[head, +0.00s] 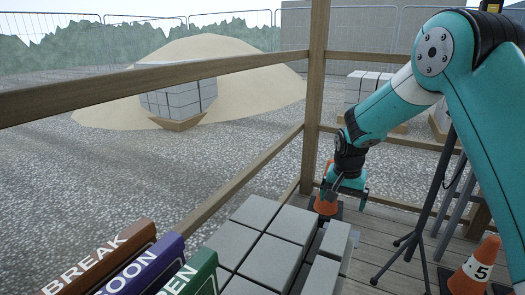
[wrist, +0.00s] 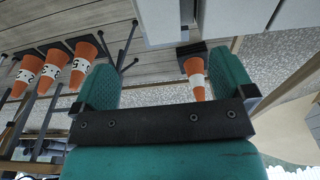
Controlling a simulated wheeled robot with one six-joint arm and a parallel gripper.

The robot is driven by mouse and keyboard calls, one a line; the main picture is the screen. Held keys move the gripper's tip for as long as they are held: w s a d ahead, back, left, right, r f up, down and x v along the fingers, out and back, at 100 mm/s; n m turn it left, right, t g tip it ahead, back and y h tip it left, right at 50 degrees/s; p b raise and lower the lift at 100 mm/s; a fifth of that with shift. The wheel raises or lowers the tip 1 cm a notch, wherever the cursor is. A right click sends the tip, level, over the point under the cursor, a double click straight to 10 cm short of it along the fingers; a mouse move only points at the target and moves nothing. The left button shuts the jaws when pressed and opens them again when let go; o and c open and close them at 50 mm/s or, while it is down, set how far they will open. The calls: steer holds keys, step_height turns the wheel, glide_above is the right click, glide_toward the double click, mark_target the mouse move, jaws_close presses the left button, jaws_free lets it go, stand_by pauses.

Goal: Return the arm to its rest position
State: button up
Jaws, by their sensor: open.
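My teal arm comes in from the right in the head view and reaches down to my gripper (head: 345,192), near the corner post of the wooden railing. The gripper is open, with its two teal fingers apart in the wrist view (wrist: 165,65) and nothing held between them. An orange and white cone (head: 326,203) stands on the deck just below and behind the gripper in the head view. That cone shows between the fingers in the wrist view (wrist: 196,77), beyond the gripper.
Grey blocks (head: 270,258) are stacked at front centre, beside signs (head: 95,270) reading BREAK, SOON and partly hidden "PEN". A wooden railing (head: 190,75) crosses the view. A cone marked 5 (head: 474,268) and a black tripod (head: 425,215) stand at right. Several cones (wrist: 52,68) show in the wrist view.

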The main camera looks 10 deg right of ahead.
steer(key=s+a+r+n+y, duration=0.2)
steer(key=s+a+r+n, duration=0.4)
steer(key=s+a+r, duration=0.55)
steer(key=s+a+r+n+g+y, duration=0.1)
steer(key=s+a+r+n+y, duration=0.2)
steer(key=s, duration=0.8)
steer(key=s+a+r+n, duration=0.1)
steer(key=s+a+n, duration=0.2)
steer(key=s+n, duration=0.55)
step_height(320, 180, up, 26)
steer(key=s+m+p, duration=0.1)
steer(key=m+p, duration=0.2)
steer(key=p, duration=2.2)
steer(key=shift+s+f, duration=0.2)
steer(key=shift+s, duration=0.15)
